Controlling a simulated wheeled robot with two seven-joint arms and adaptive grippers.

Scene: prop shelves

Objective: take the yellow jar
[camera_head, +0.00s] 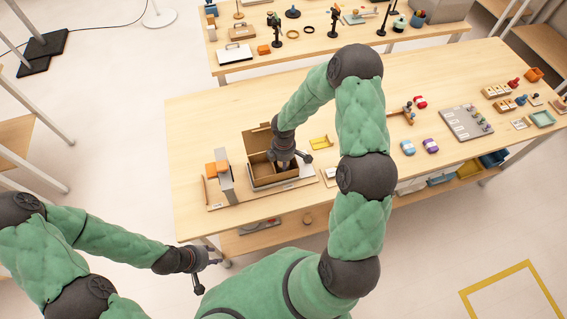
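I cannot make out a yellow jar in this view. My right gripper (290,160) reaches down over an open brown cardboard box (257,142) on the near part of the table. Its fingers are dark and small, partly hidden by the wrist, and I cannot tell whether they are open or shut. The inside of the box is partly covered by this gripper. My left gripper (208,274) is open and empty, low in front of the table's near left edge, with its fingers spread apart.
The box stands beside an orange-topped grey stand (222,178). A small yellow tray (321,142) lies to its right. Further right are a blue jar (408,147), a purple jar (430,146) and a grey pegged board (466,122). The wooden table (205,120) is clear at its back left.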

